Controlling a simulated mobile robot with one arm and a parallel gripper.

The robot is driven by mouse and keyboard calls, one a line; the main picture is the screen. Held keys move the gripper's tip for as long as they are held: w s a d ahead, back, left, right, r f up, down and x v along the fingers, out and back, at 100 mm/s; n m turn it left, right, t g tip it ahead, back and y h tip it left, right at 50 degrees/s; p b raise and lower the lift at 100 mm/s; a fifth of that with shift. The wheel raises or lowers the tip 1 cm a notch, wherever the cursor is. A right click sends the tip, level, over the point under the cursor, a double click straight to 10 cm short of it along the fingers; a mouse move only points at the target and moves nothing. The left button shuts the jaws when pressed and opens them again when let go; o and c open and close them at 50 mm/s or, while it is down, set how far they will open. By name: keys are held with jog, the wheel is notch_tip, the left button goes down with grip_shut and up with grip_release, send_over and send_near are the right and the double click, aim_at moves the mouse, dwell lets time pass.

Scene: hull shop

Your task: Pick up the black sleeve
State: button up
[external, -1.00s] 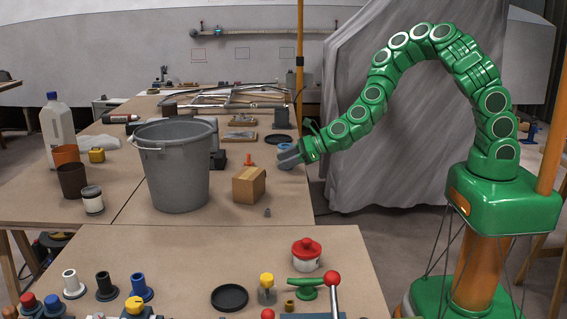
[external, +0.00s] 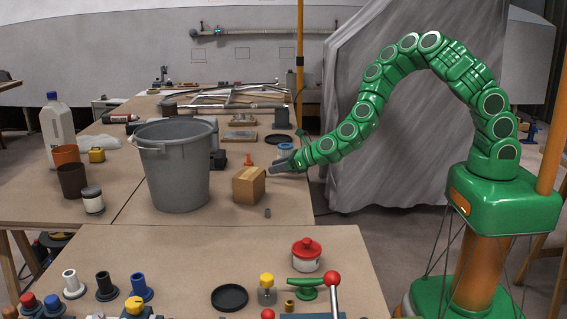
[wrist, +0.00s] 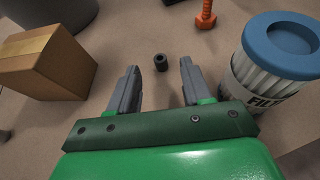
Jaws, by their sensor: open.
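In the external view my gripper (external: 273,169) is low over the far table, just right of the cardboard box.
The cardboard box (wrist: 42,62) is close on the left and a blue-capped filter (wrist: 274,60) close on the right. A grey bucket (external: 177,178) stands past the box. A small grey cylinder (external: 267,212) sits in front of the box.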

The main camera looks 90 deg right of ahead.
aim_at(268, 177)
jog(key=x, duration=0.3)
jog(key=shift+s+f, duration=0.1)
jog(key=shift+f, duration=0.1)
jog(key=shift+x, duration=0.75)
grip_shut()
